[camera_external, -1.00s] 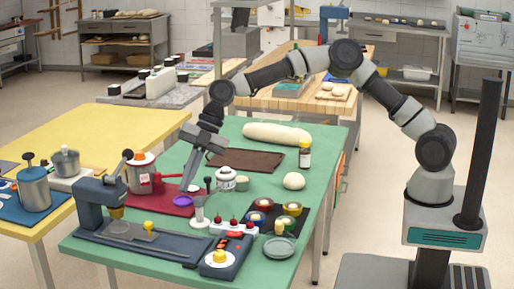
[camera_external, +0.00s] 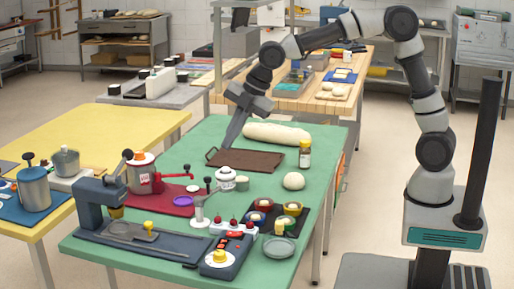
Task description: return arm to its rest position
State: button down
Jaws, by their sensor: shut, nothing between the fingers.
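My gripper (camera_external: 232,130) is shut and empty. It points down above the green table (camera_external: 190,262), in front of or over the left part of the brown tray (camera_external: 265,161); I cannot tell its exact height. My arm rises from its base at the right, arches over the table's far right side and bends down at the wrist.
A yellow-labelled jar (camera_external: 305,154) and a dough ball (camera_external: 294,181) stand further right. A dark press (camera_external: 100,205) and a red grinder (camera_external: 143,175) stand at the left.

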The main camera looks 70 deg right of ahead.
jog(key=s+d+r+m+t+h, duration=0.1)
jog(key=s+d+r+m+h, duration=0.1)
jog(key=s+d+r+m, duration=0.4)
jog(key=s+d+r+m+t+h, duration=0.15)
jog(key=s+d+m, duration=0.25)
jog(key=s+d, duration=0.6)
jog(key=s+a+f+m+g+y, duration=0.15)
jog(key=s+m, duration=0.25)
jog(key=s, duration=0.4)
jog(key=s+a+f+m, duration=0.1)
jog(key=s+f+m, duration=0.2)
jog(key=s, duration=0.4)
notch_tip(320, 180, up, 16)
jog(key=p, duration=1.6)
jog(key=shift+s+f, duration=0.15)
jog(key=shift+f, duration=0.05)
